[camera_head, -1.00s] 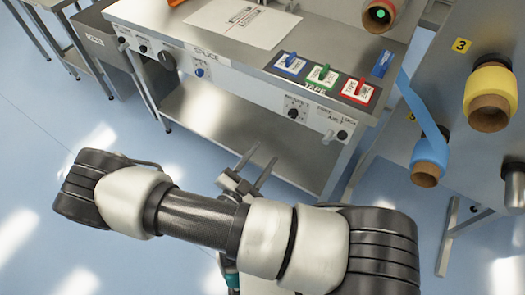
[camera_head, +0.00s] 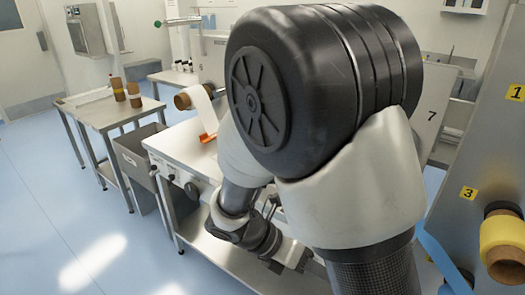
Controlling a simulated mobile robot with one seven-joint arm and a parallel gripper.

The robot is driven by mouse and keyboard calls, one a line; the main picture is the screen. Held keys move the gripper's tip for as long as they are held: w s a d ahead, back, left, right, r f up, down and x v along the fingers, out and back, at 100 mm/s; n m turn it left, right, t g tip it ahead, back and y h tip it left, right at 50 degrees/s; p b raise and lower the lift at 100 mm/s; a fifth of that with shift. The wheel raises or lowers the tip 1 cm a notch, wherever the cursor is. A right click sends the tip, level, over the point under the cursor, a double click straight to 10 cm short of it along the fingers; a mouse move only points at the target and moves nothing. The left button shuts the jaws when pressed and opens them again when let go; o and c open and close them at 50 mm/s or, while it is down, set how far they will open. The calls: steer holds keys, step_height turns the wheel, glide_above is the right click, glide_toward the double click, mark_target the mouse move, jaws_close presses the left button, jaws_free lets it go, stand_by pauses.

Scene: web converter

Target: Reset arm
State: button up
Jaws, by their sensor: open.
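My arm fills the middle of the head view, with a large dark joint close to the camera. The forearm runs down behind it to the wrist at lower middle. My gripper (camera_head: 271,207) shows small beside the wrist, partly hidden by arm links, with its fingers apart and nothing seen between them. It is in front of the steel splice table (camera_head: 180,152), and I cannot tell its height above the table or whether it touches anything.
A white roll (camera_head: 201,108) on a brown core and an orange item (camera_head: 207,138) are behind the arm. A side table (camera_head: 100,112) with small rolls stands at left. At right, a machine panel (camera_head: 480,140) carries a yellow roll (camera_head: 503,236). The left floor is clear.

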steer(key=s+d+r+m+t+y+p, duration=0.1)
steer(key=s+r+m+t+y+p, duration=0.1)
steer(key=r+m, duration=1)
steer(key=s+r+m+t+y+p, duration=0.3)
steer(key=r+m+y, duration=0.4)
steer(key=r+m, duration=0.5)
steer(key=s+m, duration=0.1)
steer(key=m, duration=0.2)
steer(key=shift+d+t, duration=0.3)
steer(key=shift+d, duration=0.1)
steer(key=shift+s+r, duration=0.1)
